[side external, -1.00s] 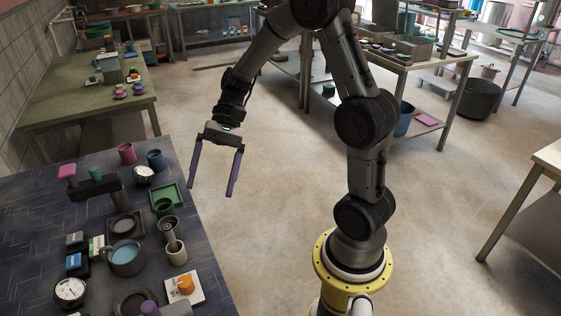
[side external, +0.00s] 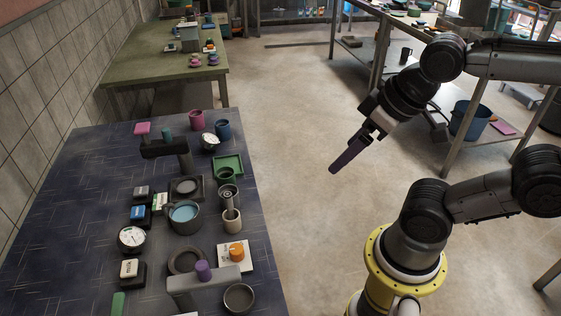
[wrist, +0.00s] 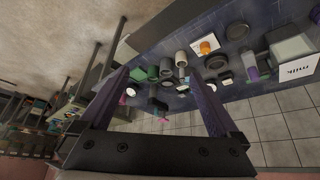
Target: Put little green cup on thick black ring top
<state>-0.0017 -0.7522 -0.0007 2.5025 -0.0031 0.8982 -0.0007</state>
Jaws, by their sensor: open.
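A little green cup (side external: 224,174) stands at the front edge of a green square tray (side external: 240,160), on the right side of the dark blue table. A thick black ring (side external: 174,262) lies nearer the front of the table, partly hidden behind a purple piece (side external: 203,270). My gripper (side external: 336,167) is in the air right of the table, over the floor, well away from the cup and ring. Its purple fingers overlap in the side view. In the wrist view my gripper (wrist: 160,78) shows its fingers wide apart with nothing held.
A grey cylinder (side external: 232,222), a blue-filled pot (side external: 184,214), a white board with an orange piece (side external: 236,253), a dial (side external: 132,237) and a dark stand (side external: 165,148) crowd the table. The table's left part (side external: 70,240) is mostly bare.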

